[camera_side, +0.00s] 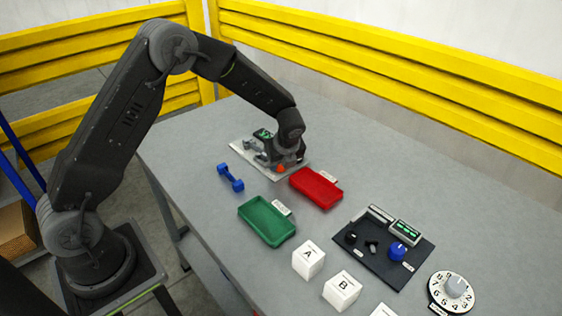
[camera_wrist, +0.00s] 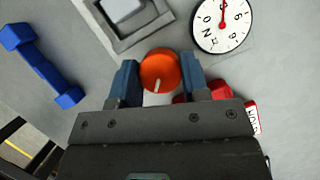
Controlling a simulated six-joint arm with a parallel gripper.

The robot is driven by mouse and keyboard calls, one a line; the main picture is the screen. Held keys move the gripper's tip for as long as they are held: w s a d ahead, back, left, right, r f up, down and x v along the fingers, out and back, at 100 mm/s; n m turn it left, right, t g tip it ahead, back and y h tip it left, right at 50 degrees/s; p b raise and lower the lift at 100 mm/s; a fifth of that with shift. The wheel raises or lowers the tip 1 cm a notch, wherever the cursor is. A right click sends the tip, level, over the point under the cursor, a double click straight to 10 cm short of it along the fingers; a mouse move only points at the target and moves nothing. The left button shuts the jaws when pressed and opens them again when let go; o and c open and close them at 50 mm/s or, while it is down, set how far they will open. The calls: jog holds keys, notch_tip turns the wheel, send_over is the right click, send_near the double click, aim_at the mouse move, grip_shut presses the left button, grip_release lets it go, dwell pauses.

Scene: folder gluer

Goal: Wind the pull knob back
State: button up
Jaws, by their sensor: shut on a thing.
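The orange-red round knob (camera_wrist: 159,71), with a white mark line on its face, sits between the two blue jaws of my gripper (camera_wrist: 160,80) in the wrist view. The jaws are shut on it from both sides. The white line points toward the bottom of the picture, leaning slightly left. In the side view the knob (camera_side: 281,169) shows as a small orange spot under my gripper (camera_side: 285,163), on a device with a pale base plate (camera_side: 240,146). A white dial (camera_wrist: 208,38) with a red pointer lies right of the knob; its pointer points up.
A blue dumbbell-shaped piece (camera_side: 230,178) lies left of the device. A red tray (camera_side: 322,189) and a green tray (camera_side: 258,230) lie in front. A black panel (camera_side: 375,274) with a blue knob, white lettered cubes (camera_side: 308,259) and a numbered dial (camera_side: 438,291) stand farther right.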

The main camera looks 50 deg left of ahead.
jog(key=shift+c, duration=0.2)
jog(key=n+g, duration=0.1)
jog(key=n, duration=0.3)
jog(key=shift+w+g, duration=0.1)
jog(key=shift+g, duration=0.2)
jog(key=n+g, duration=0.1)
jog(key=n, duration=0.3)
jog(key=shift+g, duration=0.4)
jog(key=n+g+h, duration=0.1)
jog(key=n, duration=0.4)
jog(key=shift+w, duration=0.1)
jog(key=shift+a+n+g+h, duration=0.1)
jog(key=shift+n+g+h, duration=0.55)
jog(key=shift+n, duration=1.55)
jog(key=o, duration=0.9)
